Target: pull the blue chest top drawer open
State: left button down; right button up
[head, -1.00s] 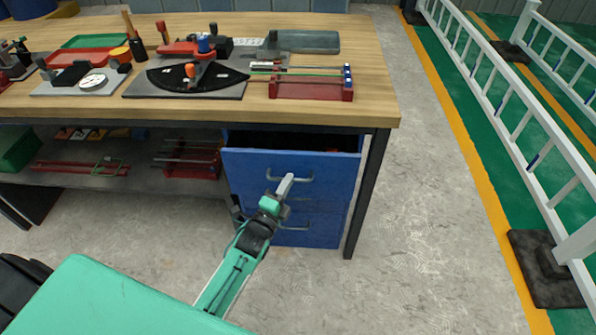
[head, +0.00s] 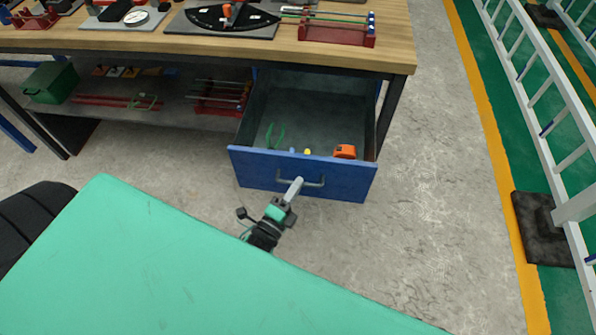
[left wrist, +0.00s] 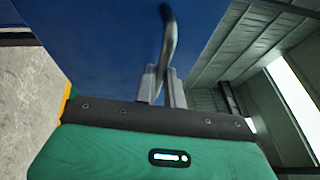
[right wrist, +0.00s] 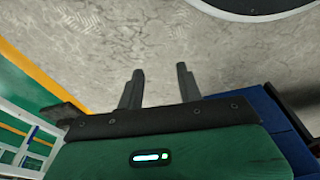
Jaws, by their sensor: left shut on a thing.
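The blue chest's top drawer (head: 262,171) stands far out from under the workbench, and its inside shows in the head view. An orange item (head: 345,151), a green item and small yellow and pale items lie in it. My left gripper (head: 294,188) is shut on the grey drawer handle (head: 316,184). In the left wrist view the fingers (left wrist: 162,84) close around the handle bar (left wrist: 168,40) against the blue front. My right gripper (right wrist: 158,88) shows only in its wrist view, with its fingers apart, empty, above the concrete floor.
The wooden workbench (head: 200,41) above the drawer carries tools and a red rack (head: 337,33). A lower shelf holds a green box (head: 50,83) and red racks.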

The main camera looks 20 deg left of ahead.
pick_arm(q)
jog(key=shift+s+d, duration=0.25)
jog(key=shift+s, duration=0.65)
pick_arm(e)
jog(key=shift+s+f, duration=0.15)
jog(key=shift+f, duration=0.45)
pick_arm(q)
jog(key=c, duration=1.5)
grip_release()
pick_arm(e)
jog(key=shift+d, duration=0.1)
pick_arm(q)
jog(key=shift+s, duration=0.1)
